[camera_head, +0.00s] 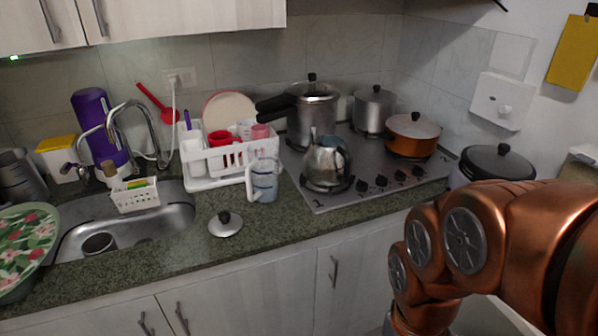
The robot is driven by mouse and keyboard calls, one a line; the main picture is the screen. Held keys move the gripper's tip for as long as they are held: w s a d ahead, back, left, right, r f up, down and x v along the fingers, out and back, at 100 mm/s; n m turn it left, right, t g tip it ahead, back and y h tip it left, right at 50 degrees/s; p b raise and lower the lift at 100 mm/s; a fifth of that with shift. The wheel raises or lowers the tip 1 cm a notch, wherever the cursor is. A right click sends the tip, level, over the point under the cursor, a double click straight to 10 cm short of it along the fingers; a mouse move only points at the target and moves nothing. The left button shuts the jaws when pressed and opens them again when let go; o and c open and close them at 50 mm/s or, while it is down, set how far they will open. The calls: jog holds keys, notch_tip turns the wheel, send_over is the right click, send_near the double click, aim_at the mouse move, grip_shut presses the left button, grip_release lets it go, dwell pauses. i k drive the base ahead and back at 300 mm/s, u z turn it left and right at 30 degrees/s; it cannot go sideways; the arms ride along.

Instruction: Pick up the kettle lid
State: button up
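The kettle lid (226,226) is a small round silver lid with a black knob. It lies flat, knob up, on the dark green stone counter between the sink and the stove, near the counter's front edge. The silver kettle (325,168) stands open on the front left of the stove. My copper-coloured arm fills the lower right of the view, well to the right of the lid. My gripper is out of the picture.
A measuring jug (264,182) stands behind and right of the lid. A white dish rack (205,182) stands behind it, and the sink (182,216) is to its left. The stove (372,192) carries several pots. Bare counter surrounds the lid.

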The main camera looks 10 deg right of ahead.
aim_at(225, 224)
jog(key=z, duration=0.05)
jog(key=k, duration=1.05)
jog(key=u, duration=1.55)
jog(key=i, duration=1.55)
jog(key=z, duration=0.35)
